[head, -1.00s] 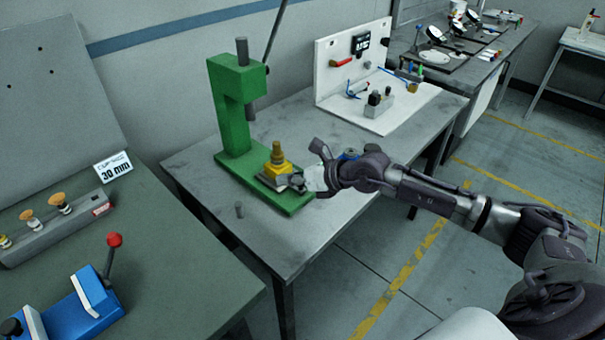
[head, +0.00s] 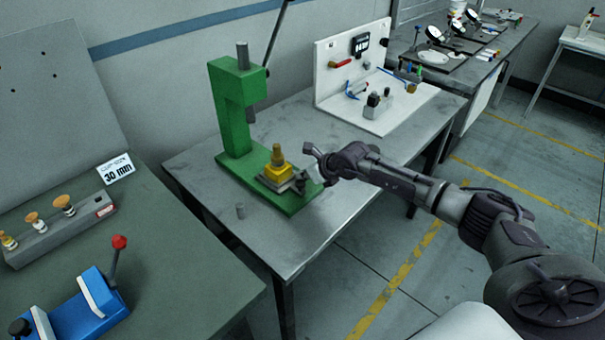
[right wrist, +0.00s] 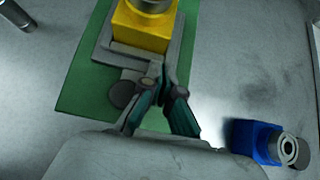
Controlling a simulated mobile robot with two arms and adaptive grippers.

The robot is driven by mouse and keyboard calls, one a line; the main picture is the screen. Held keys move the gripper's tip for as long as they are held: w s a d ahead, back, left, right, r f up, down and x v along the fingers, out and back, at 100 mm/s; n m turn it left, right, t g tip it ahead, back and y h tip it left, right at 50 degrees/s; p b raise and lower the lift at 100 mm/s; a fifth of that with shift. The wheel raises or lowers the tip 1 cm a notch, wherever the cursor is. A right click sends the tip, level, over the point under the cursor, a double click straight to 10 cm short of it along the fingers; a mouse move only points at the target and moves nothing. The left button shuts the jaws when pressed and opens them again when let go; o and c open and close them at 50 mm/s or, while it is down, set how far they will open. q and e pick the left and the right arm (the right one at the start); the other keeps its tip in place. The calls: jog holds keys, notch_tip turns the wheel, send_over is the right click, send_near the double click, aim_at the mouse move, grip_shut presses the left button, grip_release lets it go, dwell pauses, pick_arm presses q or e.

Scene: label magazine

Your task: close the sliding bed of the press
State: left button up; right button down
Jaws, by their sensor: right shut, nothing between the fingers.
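The green press (head: 233,112) stands on the grey table with its ram (head: 250,114) raised. Its grey sliding bed (head: 270,185) sits on the green base, out in front of the ram. A yellow block (head: 279,171) with a brass round piece (head: 277,153) rides on the bed; the block also shows in the right wrist view (right wrist: 143,30). My right gripper (head: 308,178) is at the bed's front end. In the right wrist view its fingertips (right wrist: 158,82) are together, empty, at the bed's front edge; contact is unclear. My left gripper is out of view.
A blue block with a metal ring (right wrist: 258,142) lies right of the base in the wrist view. A small metal pin (head: 240,211) stands left of the base. A white fixture board (head: 352,62) stands behind. A blue clamp (head: 92,300) is on the left table.

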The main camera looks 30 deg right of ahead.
aim_at(284, 163)
jog(key=shift+w, duration=0.1)
jog(key=shift+w+a+f, duration=0.1)
jog(key=shift+f, duration=0.05)
jog(key=w+b, duration=0.2)
jog(key=w+a+b, duration=0.1)
jog(key=w+b, duration=0.1)
jog(key=w+a+b, duration=0.1)
jog(key=w+b, duration=0.1)
jog(key=shift+w+a+f, duration=0.1)
jog(key=shift+f, duration=0.05)
jog(key=shift+w+a, duration=0.15)
jog(key=shift+w, duration=0.15)
jog(key=shift+r, duration=0.2)
jog(key=shift+s+r, duration=0.1)
